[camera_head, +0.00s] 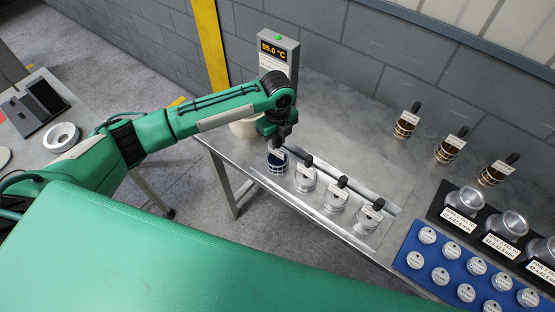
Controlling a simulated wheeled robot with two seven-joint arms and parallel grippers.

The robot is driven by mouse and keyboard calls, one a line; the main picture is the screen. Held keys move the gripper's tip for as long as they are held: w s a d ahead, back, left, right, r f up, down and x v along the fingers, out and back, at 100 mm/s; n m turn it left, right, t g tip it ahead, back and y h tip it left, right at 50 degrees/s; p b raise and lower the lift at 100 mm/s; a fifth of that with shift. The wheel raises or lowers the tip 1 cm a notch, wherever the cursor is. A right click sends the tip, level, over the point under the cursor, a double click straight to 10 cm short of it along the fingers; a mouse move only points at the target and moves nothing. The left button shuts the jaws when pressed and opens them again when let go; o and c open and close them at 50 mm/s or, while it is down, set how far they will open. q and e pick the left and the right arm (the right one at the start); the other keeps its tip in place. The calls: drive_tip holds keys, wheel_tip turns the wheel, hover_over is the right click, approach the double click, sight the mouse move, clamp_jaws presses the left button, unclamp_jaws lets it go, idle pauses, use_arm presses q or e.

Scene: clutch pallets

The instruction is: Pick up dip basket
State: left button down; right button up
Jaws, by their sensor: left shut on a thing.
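The dip basket (277,161) is a small round cage-like basket with a dark inside, at the left end of a row on the grey metal table. My left gripper (279,143) points down over it and is shut on it; the grip itself is small and partly hidden by the fingers. I cannot tell whether the basket touches the table. Three more baskets with brown bands and dark handles, one of them here (405,127), stand at the back right. My right gripper is not in view.
A grey unit reading 95.0 °C (279,52) and a pale vessel (243,129) are behind my arm. A blue tray (416,264) of discs and a black rack are at right.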

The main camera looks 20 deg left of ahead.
use_arm(q)
drive_tip(key=shift+w+r, duration=0.15)
idle(0.3)
drive_tip(key=shift+r, duration=0.1)
